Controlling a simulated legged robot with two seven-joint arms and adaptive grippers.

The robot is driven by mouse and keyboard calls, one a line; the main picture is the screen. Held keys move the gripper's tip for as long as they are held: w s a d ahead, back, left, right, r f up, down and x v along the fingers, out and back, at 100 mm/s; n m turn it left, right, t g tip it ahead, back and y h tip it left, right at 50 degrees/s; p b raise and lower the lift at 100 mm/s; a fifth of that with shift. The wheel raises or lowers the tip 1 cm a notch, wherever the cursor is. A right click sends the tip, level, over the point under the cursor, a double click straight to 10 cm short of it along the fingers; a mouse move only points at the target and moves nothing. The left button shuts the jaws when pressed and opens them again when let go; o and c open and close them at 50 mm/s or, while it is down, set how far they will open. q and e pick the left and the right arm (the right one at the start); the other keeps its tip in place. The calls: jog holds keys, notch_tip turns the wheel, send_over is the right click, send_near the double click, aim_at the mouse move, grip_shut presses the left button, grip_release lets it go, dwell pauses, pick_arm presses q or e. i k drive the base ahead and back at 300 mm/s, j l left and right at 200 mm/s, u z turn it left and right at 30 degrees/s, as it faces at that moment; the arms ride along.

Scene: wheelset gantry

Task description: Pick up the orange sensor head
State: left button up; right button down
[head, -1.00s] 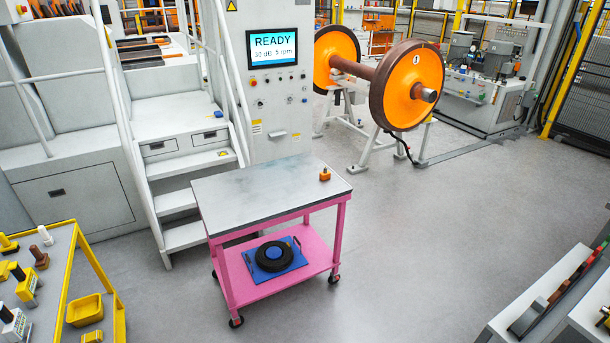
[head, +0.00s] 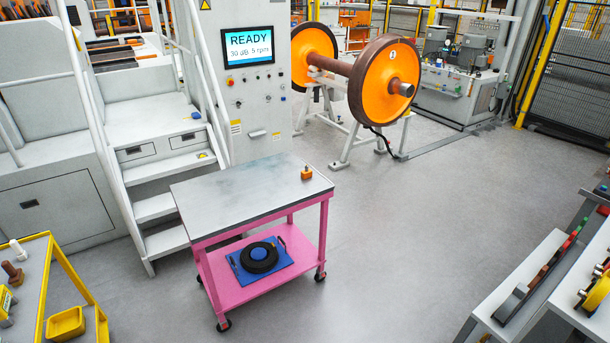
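The orange sensor head (head: 306,173) is a small orange block with a dark brownish knob on top. It stands upright near the far right corner of the grey top of the pink trolley (head: 250,205). Nothing touches it except the trolley top. Neither of my grippers shows in the head view.
The trolley's lower shelf holds a blue mat (head: 238,268) with a black ring (head: 259,258). Behind stand a cabinet with a READY screen (head: 248,46) and an orange wheelset (head: 385,80). A yellow-framed cart (head: 75,265) is at left, a rack (head: 530,290) at right. Floor right of the trolley is clear.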

aim_at(305, 174)
jog(key=i+z, duration=0.2)
jog(key=i, duration=0.4)
jog(key=i+j+z, duration=0.25)
jog(key=i, duration=0.35)
